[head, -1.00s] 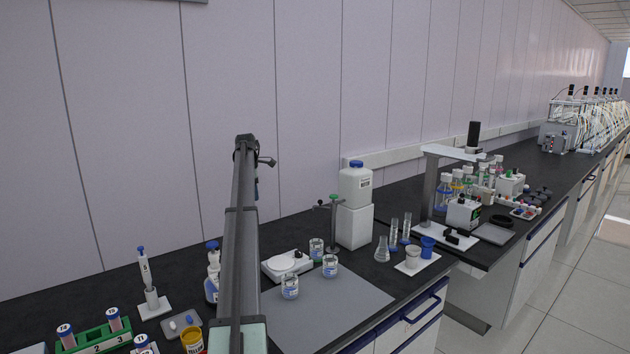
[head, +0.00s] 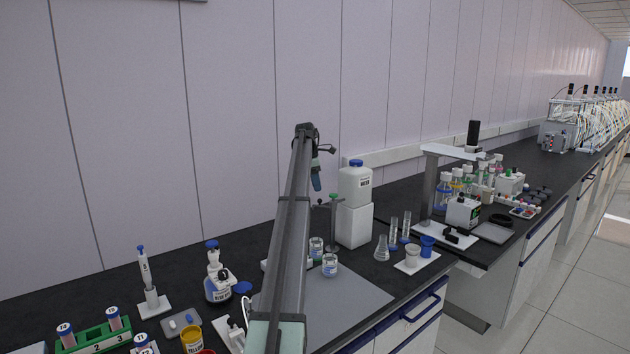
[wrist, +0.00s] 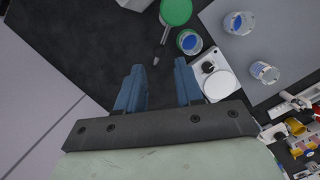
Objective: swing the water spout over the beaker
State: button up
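The water spout, with a green top (head: 334,197), stands on a thin post in front of the white water bottle (head: 359,185). In the wrist view I see the green top (wrist: 176,11) and the thin dark spout (wrist: 162,36), its light tip near the gap between my fingers. My gripper (wrist: 159,67) is open and empty, fingers spread; in the head view its blue fingers (head: 317,180) hang above and left of the spout.
Another beaker (head: 330,266) stands on the grey mat (head: 345,303). A white plate device (wrist: 218,84) lies near the beakers. The bench around the spout tip is bare.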

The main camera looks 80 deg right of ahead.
aim_at(319, 200)
jog(key=shift+x, duration=3.45)
jog(key=shift+a, duration=0.1)
jog(key=shift+a, duration=0.2)
jog(key=shift+a, duration=1.05)
